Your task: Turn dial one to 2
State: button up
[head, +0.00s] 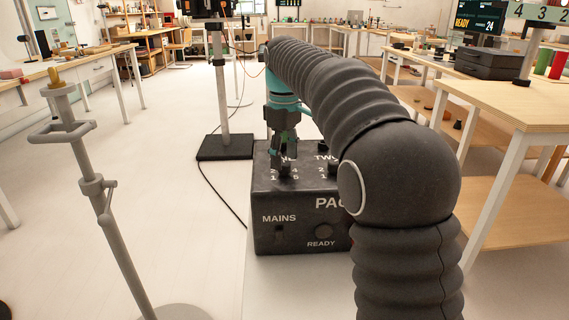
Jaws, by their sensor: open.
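A dark control box (300,212) stands in the middle of the head view, with white lettering. Dial one is on its sloped top face at the left, and my gripper covers most of it. White numbers show around the dial, among them 1, 2, 4 and 5; its pointer setting cannot be made out. My gripper (286,160) points down with its fingers open at dial one. Whether the fingers are around the knob or just above it cannot be told. Dial two (333,168) is a dark knob to the right, partly hidden by my arm.
The box front has a MAINS switch (279,234) and a READY lamp (323,231). A stand with a black base (226,147) is behind left, with a cable on the floor. A grey metal stand (105,200) is left. A wooden table (510,105) is right.

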jog(key=shift+f, duration=0.65)
grip_shut()
jog(key=shift+r+m+p, duration=0.25)
jog(key=shift+m+p, duration=0.15)
jog(key=shift+p, duration=0.45)
jog(key=shift+f+m, duration=0.25)
jog(key=shift+m, duration=0.25)
grip_release()
jog(key=shift+r, duration=0.1)
